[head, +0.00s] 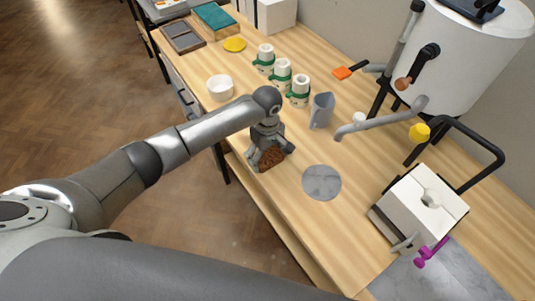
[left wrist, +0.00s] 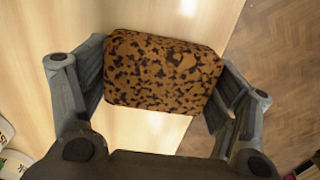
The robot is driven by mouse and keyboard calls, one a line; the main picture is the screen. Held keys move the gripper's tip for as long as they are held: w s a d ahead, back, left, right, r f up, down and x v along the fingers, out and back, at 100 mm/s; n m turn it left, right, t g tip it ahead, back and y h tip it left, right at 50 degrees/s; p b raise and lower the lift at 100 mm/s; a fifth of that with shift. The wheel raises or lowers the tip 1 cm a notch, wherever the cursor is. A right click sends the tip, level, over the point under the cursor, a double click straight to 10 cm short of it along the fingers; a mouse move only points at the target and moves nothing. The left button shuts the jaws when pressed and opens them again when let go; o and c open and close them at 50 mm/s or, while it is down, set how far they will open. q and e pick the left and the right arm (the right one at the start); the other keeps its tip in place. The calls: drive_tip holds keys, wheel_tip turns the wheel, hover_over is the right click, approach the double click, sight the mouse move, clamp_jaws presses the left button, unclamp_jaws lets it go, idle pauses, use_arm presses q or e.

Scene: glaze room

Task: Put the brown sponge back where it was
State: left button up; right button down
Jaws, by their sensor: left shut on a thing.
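The brown sponge (head: 271,158) is a small block with dark speckles, low over or on the wooden table near its front edge. In the left wrist view the sponge (left wrist: 162,72) sits between the two fingers of my left gripper (left wrist: 160,85), which touch its short ends. In the head view my left gripper (head: 268,153) points down and is shut on the sponge, hiding part of it. I cannot tell whether the sponge touches the table. My right gripper is not in view.
A round grey marble disc (head: 321,182) lies right of the gripper. A white bowl (head: 220,87), green-banded cups (head: 282,74) and a grey pitcher (head: 321,110) stand behind. A white block-like device (head: 422,204) is at right. Bare table (head: 330,235) lies in front of the disc.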

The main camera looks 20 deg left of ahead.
sight(267, 153)
use_arm(q)
drive_tip(key=shift+f, duration=0.1)
drive_tip(key=o, duration=1)
wheel_tip(267, 153, up, 12)
drive_tip(key=shift+w+b, duration=0.15)
drive_tip(key=shift+b, duration=0.2)
drive_tip(key=shift+a, duration=0.1)
